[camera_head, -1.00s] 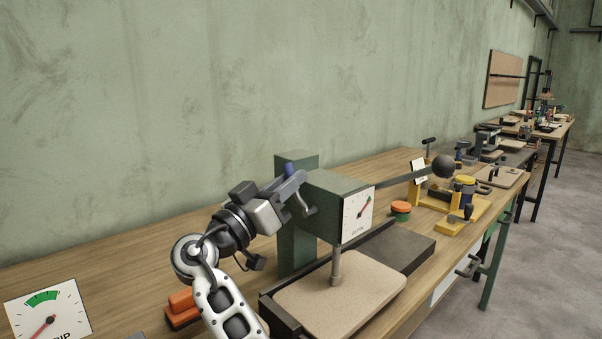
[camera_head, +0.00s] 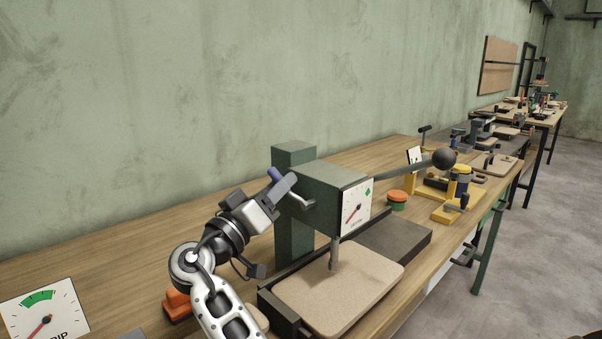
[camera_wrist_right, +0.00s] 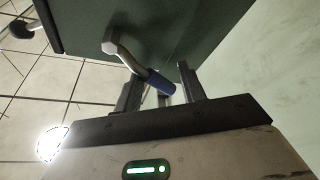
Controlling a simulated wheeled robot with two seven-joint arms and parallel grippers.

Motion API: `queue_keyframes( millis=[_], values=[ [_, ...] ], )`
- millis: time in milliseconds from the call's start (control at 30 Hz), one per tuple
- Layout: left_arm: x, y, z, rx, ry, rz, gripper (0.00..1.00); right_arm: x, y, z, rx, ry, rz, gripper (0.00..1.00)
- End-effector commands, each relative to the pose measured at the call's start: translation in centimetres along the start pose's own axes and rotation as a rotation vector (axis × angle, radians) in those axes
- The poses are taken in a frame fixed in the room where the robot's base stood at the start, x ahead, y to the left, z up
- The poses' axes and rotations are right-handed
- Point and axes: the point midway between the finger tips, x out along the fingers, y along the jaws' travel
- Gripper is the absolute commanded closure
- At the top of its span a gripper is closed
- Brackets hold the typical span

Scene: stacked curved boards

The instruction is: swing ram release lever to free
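The ram release lever is a bent metal crank (camera_head: 302,203) with a blue grip (camera_head: 275,174), on the left side of the green press head (camera_head: 325,183). In the right wrist view, the crank (camera_wrist_right: 122,52) runs from a pivot on the green housing to the blue grip (camera_wrist_right: 160,83). My right gripper (camera_head: 284,185) is at the lever. In the wrist view its two fingers (camera_wrist_right: 158,78) stand apart, with the blue grip between them and gaps showing beside it. The ram rod (camera_head: 335,253) stands down at the beige pad (camera_head: 345,290). My left gripper is out of view.
The press dial (camera_head: 357,208) has a red needle below a green mark. A weighted arm with a dark ball (camera_head: 444,158) sticks out right. An orange-topped button (camera_head: 397,197) and yellow fixtures (camera_head: 450,208) stand beyond. An orange block (camera_head: 177,302) lies under my right forearm.

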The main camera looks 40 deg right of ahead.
Motion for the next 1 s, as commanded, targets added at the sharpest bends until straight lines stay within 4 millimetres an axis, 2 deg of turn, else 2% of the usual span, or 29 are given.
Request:
queue_keyframes(
  millis=[367, 1000],
  values=[
    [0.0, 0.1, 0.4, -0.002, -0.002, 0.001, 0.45, -0.3, 0.1, -0.1, 0.002, 0.006, 0.002, 0.62],
    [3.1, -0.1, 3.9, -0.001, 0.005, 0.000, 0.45, -6.5, -0.1, 0.1, 0.004, 0.007, 0.005, 0.62]
  ],
)
